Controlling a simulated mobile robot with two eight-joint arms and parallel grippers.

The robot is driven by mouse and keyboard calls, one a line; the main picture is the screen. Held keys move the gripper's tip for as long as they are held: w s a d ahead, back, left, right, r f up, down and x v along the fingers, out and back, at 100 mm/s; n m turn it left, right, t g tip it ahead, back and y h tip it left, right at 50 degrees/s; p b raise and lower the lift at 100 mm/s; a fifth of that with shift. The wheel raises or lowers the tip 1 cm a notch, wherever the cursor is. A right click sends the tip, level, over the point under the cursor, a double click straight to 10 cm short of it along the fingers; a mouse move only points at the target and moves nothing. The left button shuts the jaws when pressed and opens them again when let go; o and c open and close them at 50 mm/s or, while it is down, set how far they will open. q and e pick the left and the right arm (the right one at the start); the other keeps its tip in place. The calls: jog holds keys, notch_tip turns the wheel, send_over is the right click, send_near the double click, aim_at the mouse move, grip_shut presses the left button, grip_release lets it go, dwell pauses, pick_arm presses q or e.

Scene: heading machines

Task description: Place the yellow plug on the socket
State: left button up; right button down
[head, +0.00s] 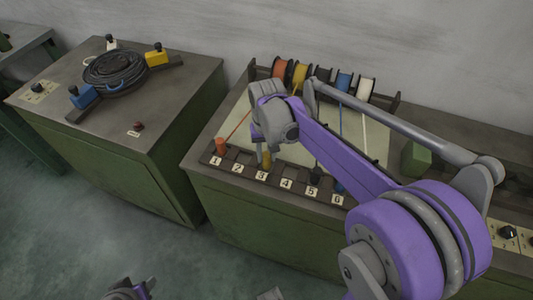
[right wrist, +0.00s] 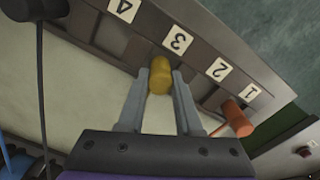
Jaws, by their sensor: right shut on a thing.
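The yellow plug (head: 266,158) is at the numbered socket strip (head: 222,166), by the label 3 (head: 261,176). In the right wrist view the yellow plug (right wrist: 160,76) sits between the two fingers of my right gripper (right wrist: 160,82), which is shut on it. The plug overlaps the slot of label 3 (right wrist: 178,41); I cannot tell whether it is seated or just above. In the head view my right gripper (head: 265,150) reaches down onto the strip from above. A part of my left arm or gripper (head: 130,290) shows at the bottom edge; its fingers are unclear.
An orange plug (head: 221,145) stands at label 1, and a black plug (head: 315,176) is near label 5. Coloured spools (head: 300,74) stand in a rack behind, with cords across the pale panel. A second bench (head: 150,100) at left carries a coiled black cable (head: 115,68).

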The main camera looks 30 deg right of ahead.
aim_at(267, 154)
jog(key=c, duration=0.6)
grip_release()
jog(key=shift+r, duration=0.45)
notch_tip(267, 154, up, 11)
jog(key=p, duration=0.1)
jog(key=s+a+f+n+t, duration=0.2)
jog(key=s+a+f, duration=0.1)
jog(key=s+f, duration=0.3)
jog(key=s+a+f+n+t, duration=0.2)
jog(key=s+a+f+t, duration=0.1)
jog(key=s+f, duration=0.4)
jog(key=s+a, duration=0.1)
jog(key=s, duration=0.2)
jog(key=shift+s+f+n, duration=0.15)
jog(key=shift+s+n, duration=0.15)
